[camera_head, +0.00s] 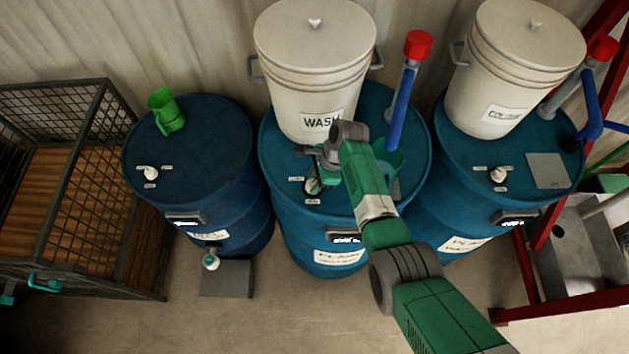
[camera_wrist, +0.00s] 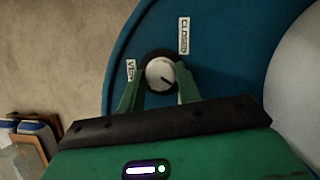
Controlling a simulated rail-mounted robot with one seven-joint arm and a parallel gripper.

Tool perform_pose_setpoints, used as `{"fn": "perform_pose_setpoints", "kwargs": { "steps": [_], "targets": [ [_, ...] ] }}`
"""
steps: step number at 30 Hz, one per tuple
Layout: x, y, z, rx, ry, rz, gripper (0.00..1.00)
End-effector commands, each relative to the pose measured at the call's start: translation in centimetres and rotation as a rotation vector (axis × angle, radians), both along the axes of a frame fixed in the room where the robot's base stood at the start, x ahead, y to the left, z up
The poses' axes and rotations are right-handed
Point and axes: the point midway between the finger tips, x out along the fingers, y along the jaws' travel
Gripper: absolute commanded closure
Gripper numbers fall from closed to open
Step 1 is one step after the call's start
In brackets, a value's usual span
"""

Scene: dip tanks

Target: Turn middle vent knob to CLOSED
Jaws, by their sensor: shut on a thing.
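The middle vent knob (camera_wrist: 158,72) is a round white knob with a dark mark, on a dark ring on the blue drum lid. My gripper (camera_wrist: 159,88) has its green fingers on either side of the knob and is shut on it. The dark mark points to the lower right in the wrist view, away from the CLOSED label (camera_wrist: 184,35). A second label (camera_wrist: 131,70), partly covered by a finger, is to the left. In the head view my gripper (camera_head: 313,184) is at the front left of the middle drum (camera_head: 290,228); it largely hides the knob.
A white WASH bucket (camera_head: 313,75) stands on the middle drum, close behind my arm. A blue pipe with a red cap (camera_head: 417,44) rises to its right. The left drum (camera_head: 200,125) holds a green mug (camera_head: 166,111). A wire cage (camera_head: 75,200) stands far left.

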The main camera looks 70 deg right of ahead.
Motion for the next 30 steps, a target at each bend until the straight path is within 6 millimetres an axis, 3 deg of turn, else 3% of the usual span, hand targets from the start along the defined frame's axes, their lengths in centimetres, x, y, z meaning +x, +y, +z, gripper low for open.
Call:
{"fn": "perform_pose_setpoints", "kwargs": {
  "steps": [30],
  "targets": [
    [0.54, -0.36, -0.41, -0.002, 0.001, 0.958, 0.89]
  ]
}}
